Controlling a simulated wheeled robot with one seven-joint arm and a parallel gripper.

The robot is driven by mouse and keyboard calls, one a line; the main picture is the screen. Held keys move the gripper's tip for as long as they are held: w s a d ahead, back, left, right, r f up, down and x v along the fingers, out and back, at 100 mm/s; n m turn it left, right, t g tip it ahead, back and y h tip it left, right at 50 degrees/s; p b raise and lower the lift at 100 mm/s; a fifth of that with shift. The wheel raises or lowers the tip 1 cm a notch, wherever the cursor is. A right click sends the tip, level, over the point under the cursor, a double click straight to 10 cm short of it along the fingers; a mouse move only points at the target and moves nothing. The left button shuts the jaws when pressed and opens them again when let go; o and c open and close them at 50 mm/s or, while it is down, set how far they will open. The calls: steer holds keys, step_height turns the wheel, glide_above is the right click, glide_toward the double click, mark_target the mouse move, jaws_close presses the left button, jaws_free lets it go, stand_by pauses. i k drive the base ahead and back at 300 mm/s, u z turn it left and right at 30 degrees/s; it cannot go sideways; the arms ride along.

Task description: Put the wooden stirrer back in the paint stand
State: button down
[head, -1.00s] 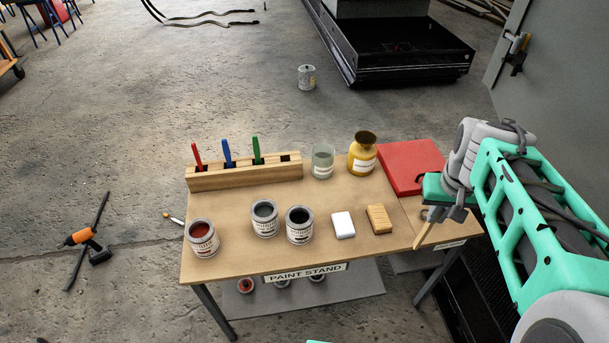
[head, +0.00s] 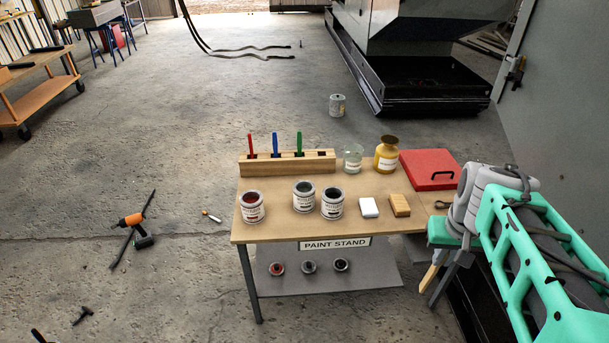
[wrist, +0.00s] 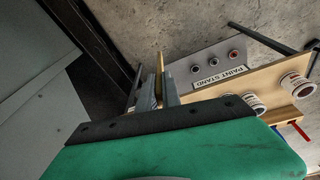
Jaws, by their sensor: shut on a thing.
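My gripper (head: 446,262) is shut on the wooden stirrer (head: 432,274), a pale flat stick that points down and slightly left in the head view. In the wrist view the stirrer (wrist: 160,66) shows between the fingers (wrist: 154,88); its upper part is hidden by them. They are beside the right front part of the paint stand (head: 285,229), a wooden table with a label. On it, a wooden rack (head: 260,168) holds red-, blue- and green-handled tools (head: 275,143). The slot at its right end (head: 322,154) looks empty.
Three open paint cans (head: 304,197), a white block (head: 369,207), a tan block (head: 400,205), a glass jar (head: 352,158), a yellow pot (head: 386,154) and a red case (head: 430,169) stand on the table. A drill (head: 133,221) lies on the floor at left.

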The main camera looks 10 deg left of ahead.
mark_target(321, 169)
steer(key=u, duration=0.45)
steer(key=i, duration=1.65)
